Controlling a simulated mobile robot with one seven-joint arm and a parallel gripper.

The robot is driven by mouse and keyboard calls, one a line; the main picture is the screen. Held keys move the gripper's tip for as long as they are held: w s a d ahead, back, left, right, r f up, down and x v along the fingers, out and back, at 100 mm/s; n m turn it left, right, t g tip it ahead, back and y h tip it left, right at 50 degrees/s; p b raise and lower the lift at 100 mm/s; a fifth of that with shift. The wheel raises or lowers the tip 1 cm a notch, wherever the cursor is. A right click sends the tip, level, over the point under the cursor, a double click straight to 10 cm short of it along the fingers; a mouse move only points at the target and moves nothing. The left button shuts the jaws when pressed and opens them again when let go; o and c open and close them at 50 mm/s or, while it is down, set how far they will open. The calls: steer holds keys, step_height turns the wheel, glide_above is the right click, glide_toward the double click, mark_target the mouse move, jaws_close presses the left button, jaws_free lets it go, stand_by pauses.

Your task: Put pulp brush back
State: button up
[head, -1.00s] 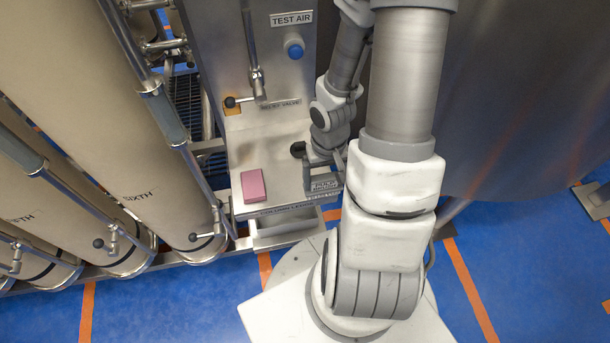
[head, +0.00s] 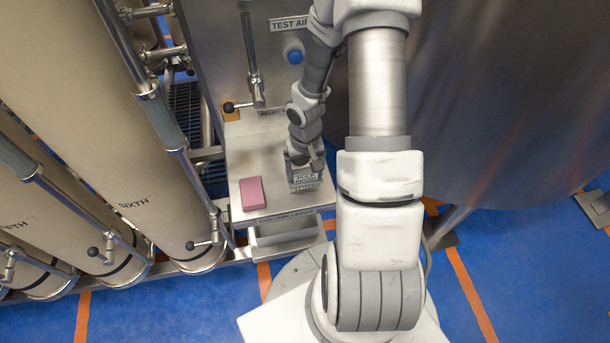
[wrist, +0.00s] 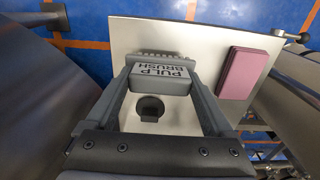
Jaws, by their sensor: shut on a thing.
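The pulp brush (wrist: 162,78) is a grey block with a white label reading PULP BRUSH and bristles along one edge. My gripper (wrist: 160,82) is shut on it, one finger on each side. In the head view the brush (head: 304,180) is at the right part of a small metal shelf (head: 275,160), below my gripper (head: 302,163). I cannot tell whether its bristles touch the shelf. In the wrist view a dark round thing (wrist: 150,107) shows on the pale surface between my fingers.
A pink block (head: 252,193) lies on the shelf left of the brush. A lever valve (head: 255,95) and a blue button (head: 293,55) are on the panel behind. Large tan cylinders (head: 130,120) stand at left, and a big grey vessel (head: 490,110) at right.

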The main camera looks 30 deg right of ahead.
mark_target(305, 171)
step_height(305, 171, down, 2)
steer(key=shift+f, duration=0.25)
steer(key=o, duration=1)
steer(key=shift+o, duration=0.2)
step_height(305, 171, up, 12)
steer(key=shift+r+p, duration=0.1)
steer(key=shift+p, duration=0.95)
